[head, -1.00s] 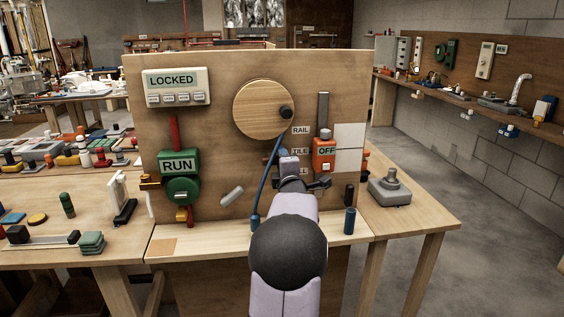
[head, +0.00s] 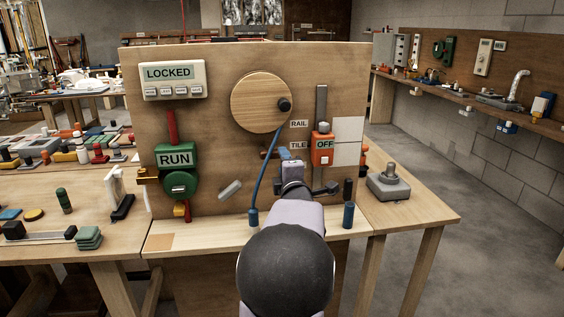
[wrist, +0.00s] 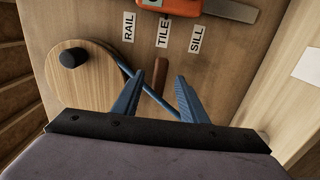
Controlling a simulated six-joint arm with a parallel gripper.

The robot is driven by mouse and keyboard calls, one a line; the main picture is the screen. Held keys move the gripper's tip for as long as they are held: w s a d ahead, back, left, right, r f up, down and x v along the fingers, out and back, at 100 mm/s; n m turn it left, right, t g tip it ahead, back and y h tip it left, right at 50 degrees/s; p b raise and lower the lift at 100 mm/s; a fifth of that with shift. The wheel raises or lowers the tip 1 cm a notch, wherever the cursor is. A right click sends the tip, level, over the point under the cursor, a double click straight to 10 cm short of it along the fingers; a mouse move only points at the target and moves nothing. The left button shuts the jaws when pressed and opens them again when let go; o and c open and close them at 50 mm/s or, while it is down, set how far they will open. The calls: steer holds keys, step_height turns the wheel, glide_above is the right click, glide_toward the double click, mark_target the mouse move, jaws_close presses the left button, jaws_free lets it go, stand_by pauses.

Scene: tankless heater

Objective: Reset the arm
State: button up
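My gripper (wrist: 159,80) shows in the wrist view with its two blue fingers spread apart. A short brown peg (wrist: 160,73) on the board lies beyond the fingertips, between them in the picture; whether they touch it I cannot tell. In the head view my lavender arm reaches from the bottom middle to the board, and its end hides most of the gripper and the fingers.
A blue cylinder (head: 348,215) stands on the ledge right of my arm.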

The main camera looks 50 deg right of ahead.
steer(key=shift+s+a, duration=0.3)
stand_by(0.4)
